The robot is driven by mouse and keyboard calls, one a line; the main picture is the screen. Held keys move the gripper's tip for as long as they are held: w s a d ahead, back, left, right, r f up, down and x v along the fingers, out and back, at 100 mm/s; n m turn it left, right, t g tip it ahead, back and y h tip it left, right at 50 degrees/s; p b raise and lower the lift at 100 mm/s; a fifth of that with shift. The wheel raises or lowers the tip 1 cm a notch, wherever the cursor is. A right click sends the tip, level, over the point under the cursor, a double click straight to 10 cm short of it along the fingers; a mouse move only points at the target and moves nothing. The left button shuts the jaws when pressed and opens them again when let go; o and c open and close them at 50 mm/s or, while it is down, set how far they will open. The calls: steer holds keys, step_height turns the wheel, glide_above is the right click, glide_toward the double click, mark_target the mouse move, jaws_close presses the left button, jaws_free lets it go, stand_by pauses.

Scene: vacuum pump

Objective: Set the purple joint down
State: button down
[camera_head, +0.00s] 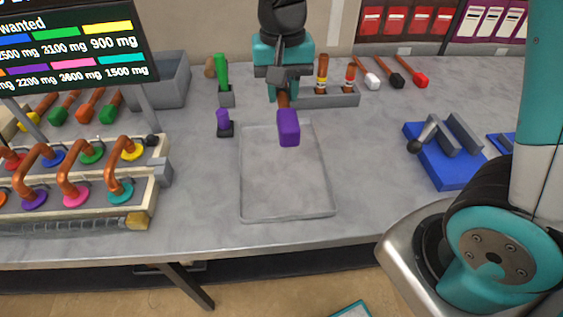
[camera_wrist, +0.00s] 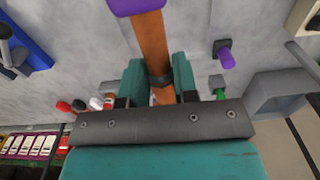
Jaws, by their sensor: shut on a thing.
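The purple joint (camera_head: 288,128) has a purple block end and a copper-coloured shaft. My gripper (camera_head: 283,90) is shut on the shaft and holds the joint with its purple end pointing down and toward the camera. It appears over the far part of a shallow grey tray (camera_head: 243,190); I cannot tell how high above it. In the wrist view, the copper shaft of the purple joint (camera_wrist: 149,40) runs between the teal fingers of my gripper (camera_wrist: 160,82), and its purple end is cut off at the top edge.
A small holder with a purple piece (camera_head: 223,120) stands left of the tray. A grey rack (camera_head: 330,98) with several tools is behind it. A blue fixture (camera_head: 445,165) stands right, and a pipe manifold (camera_head: 80,190) left. The tray looks empty.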

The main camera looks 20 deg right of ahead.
mark_target(287, 112)
step_height(287, 112, down, 18)
steer(key=shift+f+p, duration=0.1)
steer(key=shift+p, duration=0.65)
steer(key=shift+f, duration=0.2)
steer(key=c, duration=0.9)
jaws_free()
step_height(287, 112, up, 12)
steer(key=b, duration=0.2)
steer(key=s+r+n, duration=0.1)
steer(key=s+r, duration=0.1)
steer(key=s+a+r+n+y, duration=0.1)
steer(key=s+r, duration=0.1)
steer(key=s+a+r+n+y, duration=0.1)
steer(key=s+r+n, duration=0.1)
steer(key=s+r, duration=0.1)
steer(key=shift+a, duration=0.15)
steer(key=s+r+n, duration=0.1)
steer(key=s+n, duration=0.1)
steer(key=s, duration=0.2)
steer(key=s+a+r+n+y, duration=0.1)
steer(key=s+r+n, duration=0.1)
steer(key=s, duration=0.1)
steer(key=s+a+r+n+y, duration=0.1)
steer(key=s+r+n, duration=0.1)
steer(key=s, duration=0.2)
steer(key=shift+s+a+n, duration=0.15)
steer(key=shift+s+n, duration=0.15)
steer(key=shift+n, duration=0.1)
